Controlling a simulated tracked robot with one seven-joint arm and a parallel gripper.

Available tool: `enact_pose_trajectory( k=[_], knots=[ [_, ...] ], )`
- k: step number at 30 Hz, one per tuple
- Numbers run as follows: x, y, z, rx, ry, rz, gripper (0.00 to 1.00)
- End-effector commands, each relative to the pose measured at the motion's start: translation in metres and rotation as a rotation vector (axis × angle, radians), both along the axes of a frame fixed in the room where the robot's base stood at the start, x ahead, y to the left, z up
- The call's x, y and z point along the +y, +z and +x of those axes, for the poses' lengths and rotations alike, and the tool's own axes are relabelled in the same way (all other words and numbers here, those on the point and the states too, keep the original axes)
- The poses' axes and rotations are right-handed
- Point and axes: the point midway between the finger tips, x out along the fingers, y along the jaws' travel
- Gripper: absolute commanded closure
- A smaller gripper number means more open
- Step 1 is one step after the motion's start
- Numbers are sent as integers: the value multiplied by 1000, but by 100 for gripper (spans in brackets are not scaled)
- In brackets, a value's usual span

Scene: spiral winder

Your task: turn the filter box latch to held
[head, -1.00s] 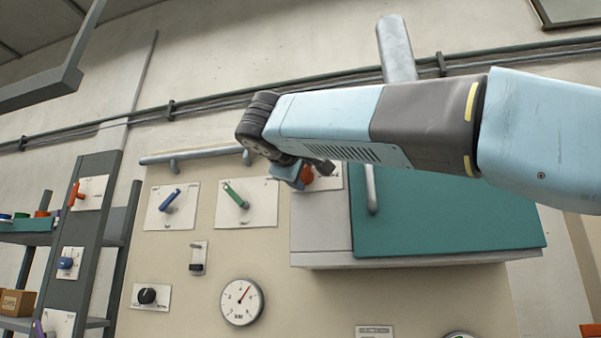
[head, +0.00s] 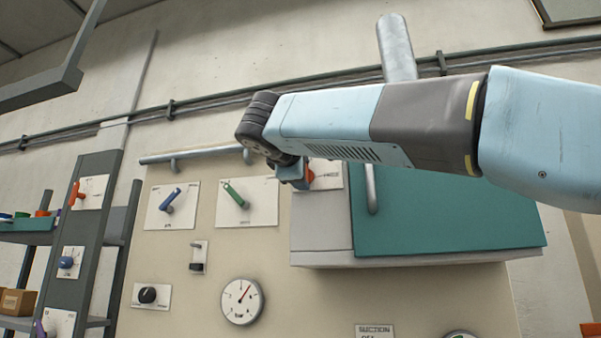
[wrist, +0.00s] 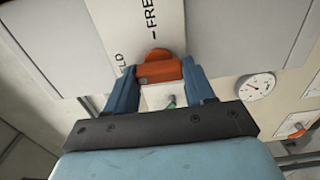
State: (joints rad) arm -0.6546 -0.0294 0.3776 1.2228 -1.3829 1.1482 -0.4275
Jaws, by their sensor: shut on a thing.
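The filter box latch is an orange handle (head: 311,177) on a white label plate (head: 328,175) at the upper left of the grey and teal filter box (head: 320,236). My gripper (head: 300,177) is at the latch in the head view, partly behind my own arm. In the wrist view my gripper (wrist: 160,73) has its two blue fingers on either side of the orange latch (wrist: 157,67) and is shut on it. The plate there (wrist: 160,22) reads "FREE", with a cut-off "LD" at the latch's left. The latch's exact pointing is hard to tell.
Left of the box, the beige panel carries a blue lever (head: 170,200), a green lever (head: 235,195), a black knob (head: 148,295) and a gauge (head: 242,301). A grey rail (head: 195,155) runs above them. A vertical grey bar (head: 371,188) stands before the teal door.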

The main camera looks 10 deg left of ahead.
Motion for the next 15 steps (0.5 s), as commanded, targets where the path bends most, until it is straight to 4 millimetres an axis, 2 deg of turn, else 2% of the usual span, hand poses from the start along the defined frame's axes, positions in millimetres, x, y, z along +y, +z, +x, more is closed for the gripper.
enact_pose_trajectory(
  k=[4, 5, 12, 15],
  knots=[
    [2, -4, 1, 6, 2, -5, 77],
    [2, -4, 1, 6, 2, -5, 45],
    [1, -2, 1, 4, 1, -2, 22],
    [1, -2, 1, 3, 1, -2, 21]
  ],
)
